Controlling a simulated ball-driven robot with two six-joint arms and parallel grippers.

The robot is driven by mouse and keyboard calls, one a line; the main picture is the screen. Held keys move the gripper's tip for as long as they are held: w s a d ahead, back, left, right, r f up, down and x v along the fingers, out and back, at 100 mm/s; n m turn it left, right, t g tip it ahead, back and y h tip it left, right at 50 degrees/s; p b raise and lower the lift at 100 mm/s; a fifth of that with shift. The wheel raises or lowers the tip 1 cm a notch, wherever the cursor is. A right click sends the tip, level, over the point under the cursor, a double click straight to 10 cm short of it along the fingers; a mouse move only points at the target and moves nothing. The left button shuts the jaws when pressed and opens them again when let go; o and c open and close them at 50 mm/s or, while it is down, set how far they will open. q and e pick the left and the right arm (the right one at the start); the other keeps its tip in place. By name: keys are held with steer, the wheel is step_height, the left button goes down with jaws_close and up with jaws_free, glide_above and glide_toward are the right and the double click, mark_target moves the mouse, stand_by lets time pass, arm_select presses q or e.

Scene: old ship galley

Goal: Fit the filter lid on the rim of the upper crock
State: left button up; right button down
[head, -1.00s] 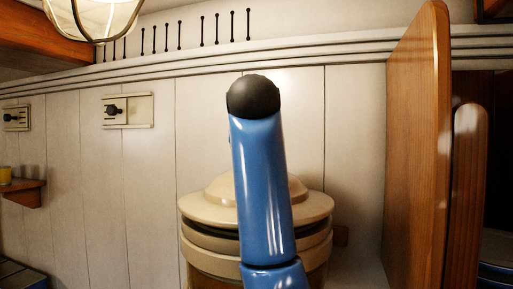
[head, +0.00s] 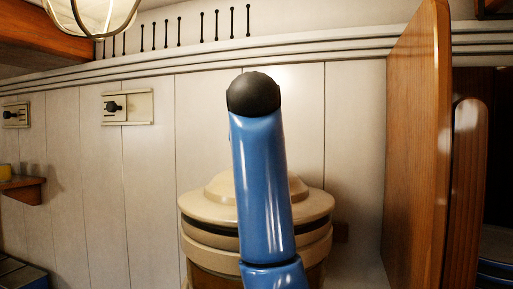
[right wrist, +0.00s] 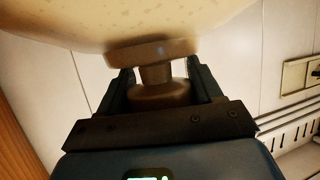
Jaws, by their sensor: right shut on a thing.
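The filter lid (head: 206,207) is a wide cream disc with a stepped dome, in the middle of the head view. It sits over the cream rim of the upper crock (head: 199,243), with a dark band between them; I cannot tell whether they touch. My blue arm hides the lid's middle. In the right wrist view the lid's pale speckled surface (right wrist: 140,18) fills the top, and my right gripper (right wrist: 163,85) is shut on its brownish knob (right wrist: 155,58). The right fingers are hidden in the head view. My left gripper is in neither view.
A tall wooden panel (head: 418,150) and a shorter one (head: 466,190) stand right of the crock. A pale plank wall (head: 150,180) is close behind. A lamp (head: 95,15) hangs at upper left; a small wooden shelf (head: 22,188) is at far left.

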steer(key=shift+f+b, duration=0.65)
steer(key=shift+f, duration=0.05)
stand_by(1.1)
steer(key=c, duration=0.6)
jaws_free()
steer(key=shift+c, duration=0.2)
steer(key=o, duration=0.5)
steer(key=shift+s, duration=0.2)
steer(key=shift+f, duration=0.2)
steer(key=shift+s+a+r+b, duration=0.1)
steer(key=shift+s+r+b, duration=0.1)
steer(key=shift+s+b, duration=0.2)
steer(key=b+v, duration=0.3)
steer(key=v, duration=0.7)
steer(key=shift+b, duration=0.3)
